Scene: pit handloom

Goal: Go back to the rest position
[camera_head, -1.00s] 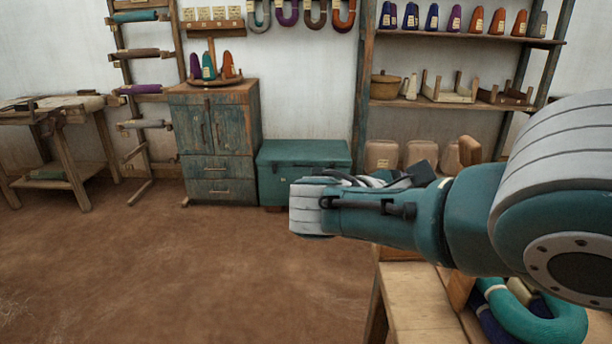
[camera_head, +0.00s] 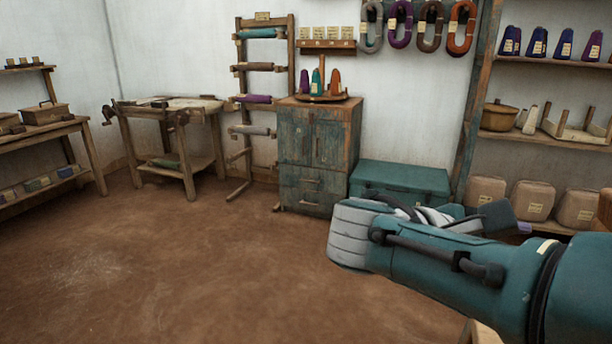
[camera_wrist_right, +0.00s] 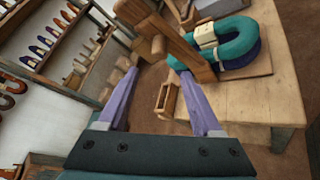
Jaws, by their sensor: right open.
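My right gripper (camera_wrist_right: 155,82) is in the right wrist view, with its two lilac fingers apart and nothing between the tips. A wooden table (camera_wrist_right: 262,98) lies behind and to the right of the fingers. In the head view my right arm comes in from the right, in front of a teal chest (camera_head: 400,178). The fingers cannot be made out clearly there. My left gripper is in neither view.
A teal and blue yarn bundle (camera_wrist_right: 232,40) lies on the wooden table beside a wooden frame (camera_wrist_right: 165,35). A cabinet (camera_head: 318,150), a roller rack (camera_head: 240,130), a workbench (camera_head: 170,108) and shelves (camera_head: 550,62) line the walls. The brown floor (camera_head: 180,270) is clear at left and centre.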

